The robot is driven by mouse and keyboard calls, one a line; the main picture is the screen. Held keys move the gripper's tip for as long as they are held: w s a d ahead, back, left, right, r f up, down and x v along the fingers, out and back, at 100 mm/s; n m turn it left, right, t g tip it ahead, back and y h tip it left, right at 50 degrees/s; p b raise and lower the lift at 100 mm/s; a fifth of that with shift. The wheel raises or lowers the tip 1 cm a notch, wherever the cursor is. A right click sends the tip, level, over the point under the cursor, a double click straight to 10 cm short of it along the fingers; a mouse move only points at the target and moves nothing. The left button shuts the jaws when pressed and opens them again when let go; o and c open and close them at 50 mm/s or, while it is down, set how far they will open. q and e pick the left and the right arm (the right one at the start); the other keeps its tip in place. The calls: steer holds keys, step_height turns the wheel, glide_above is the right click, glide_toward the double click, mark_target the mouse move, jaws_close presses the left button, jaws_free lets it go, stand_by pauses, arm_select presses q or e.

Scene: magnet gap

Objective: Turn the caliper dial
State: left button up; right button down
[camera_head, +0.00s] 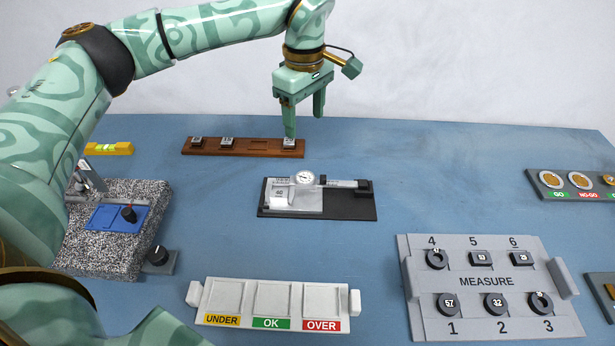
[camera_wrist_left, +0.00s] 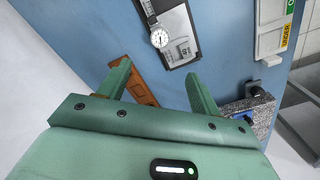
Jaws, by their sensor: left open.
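The caliper (camera_head: 340,183) lies on a black base (camera_head: 350,207) in the middle of the table, with a light plate under its left part. Its round white dial (camera_head: 304,178) faces up; the dial also shows in the left wrist view (camera_wrist_left: 159,39). My left gripper (camera_head: 304,125) is open, pointing down above the right end of the wooden rack, behind the caliper. Its fingers are spread in the left wrist view (camera_wrist_left: 158,70), with nothing held between them and the dial ahead of them. My right gripper is not in view.
The wooden rack (camera_head: 255,150) holds small dark blocks. A grey MEASURE board (camera_head: 487,266) with several numbered pieces is at front right. An UNDER/OK/OVER tray (camera_head: 340,304) is at front centre. A speckled block (camera_head: 110,250) stands at left. Table right of the caliper is clear.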

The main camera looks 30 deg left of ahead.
mark_target(305, 177)
arm_select(q)
step_height(305, 177, down, 15)
steer(key=b, duration=0.4)
steer(key=shift+f+b, duration=0.2)
steer(key=shift+b, duration=0.1)
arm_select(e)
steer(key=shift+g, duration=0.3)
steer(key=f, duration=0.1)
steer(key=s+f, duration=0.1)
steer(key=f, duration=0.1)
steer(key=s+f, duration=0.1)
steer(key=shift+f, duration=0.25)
arm_select(q)
steer(key=c, duration=1)
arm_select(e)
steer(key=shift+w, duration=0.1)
